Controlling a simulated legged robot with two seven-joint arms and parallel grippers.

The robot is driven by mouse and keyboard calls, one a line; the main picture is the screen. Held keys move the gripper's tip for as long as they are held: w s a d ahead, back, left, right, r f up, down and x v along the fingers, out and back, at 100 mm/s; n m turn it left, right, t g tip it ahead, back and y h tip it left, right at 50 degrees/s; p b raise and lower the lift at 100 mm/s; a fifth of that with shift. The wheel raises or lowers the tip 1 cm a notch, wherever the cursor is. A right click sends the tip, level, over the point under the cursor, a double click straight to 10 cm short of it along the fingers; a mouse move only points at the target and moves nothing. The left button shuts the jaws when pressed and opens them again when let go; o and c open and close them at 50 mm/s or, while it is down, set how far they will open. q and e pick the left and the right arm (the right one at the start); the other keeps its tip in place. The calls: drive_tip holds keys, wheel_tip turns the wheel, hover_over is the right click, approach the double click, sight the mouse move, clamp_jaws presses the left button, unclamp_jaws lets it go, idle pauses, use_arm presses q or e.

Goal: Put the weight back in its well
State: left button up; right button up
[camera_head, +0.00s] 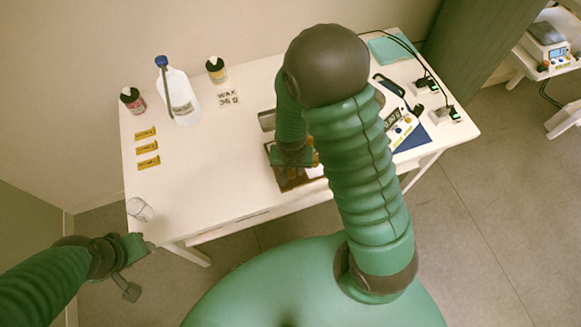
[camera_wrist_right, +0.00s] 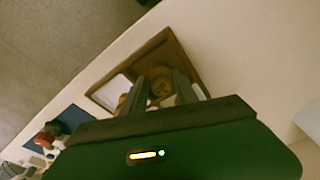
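A brown wooden tray (camera_wrist_right: 171,46) with a raised rim lies under my right gripper (camera_wrist_right: 161,76) in the right wrist view. The two dark fingers reach down into it and stand apart, with a round brownish thing (camera_wrist_right: 160,84) showing between their tips. It may be the weight; I cannot tell whether the fingers touch it. In the head view the tray (camera_head: 291,184) is partly hidden by my right gripper (camera_head: 290,172). My left gripper (camera_head: 132,268) is off the table's front left corner, its jaws apart and empty.
A clear glass (camera_head: 140,209) stands at the table's front left corner, close to my left gripper. Yellow labels (camera_head: 147,147), a jug (camera_head: 179,98) and small bottles (camera_head: 131,100) are at the left. Devices and cables (camera_head: 428,84) lie at the right. The left middle tabletop is clear.

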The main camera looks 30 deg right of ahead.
drive_tip(key=shift+a, duration=0.5)
drive_tip(key=shift+d, duration=0.3)
drive_tip(key=shift+r, duration=0.3)
use_arm(q)
drive_tip(key=shift+a+r+p, duration=0.15)
drive_tip(key=shift+r+p, duration=0.45)
drive_tip(key=shift+a+r+p, duration=0.15)
drive_tip(key=shift+r+p, duration=0.4)
drive_tip(key=shift+p, duration=0.05)
use_arm(e)
drive_tip(key=s+a+r+n, duration=0.2)
drive_tip(key=r+n, duration=0.1)
drive_tip(key=r, duration=0.4)
drive_tip(key=s+a+r+n+t, duration=0.1)
drive_tip(key=s+a+r+n, duration=0.1)
drive_tip(key=r+n, duration=0.2)
wheel_tip(320, 180, up, 3)
drive_tip(key=shift+s+a+r+y, duration=0.15)
drive_tip(key=shift+s+a+y, duration=0.1)
drive_tip(key=shift+a+y, duration=0.15)
drive_tip(key=shift+w, duration=0.1)
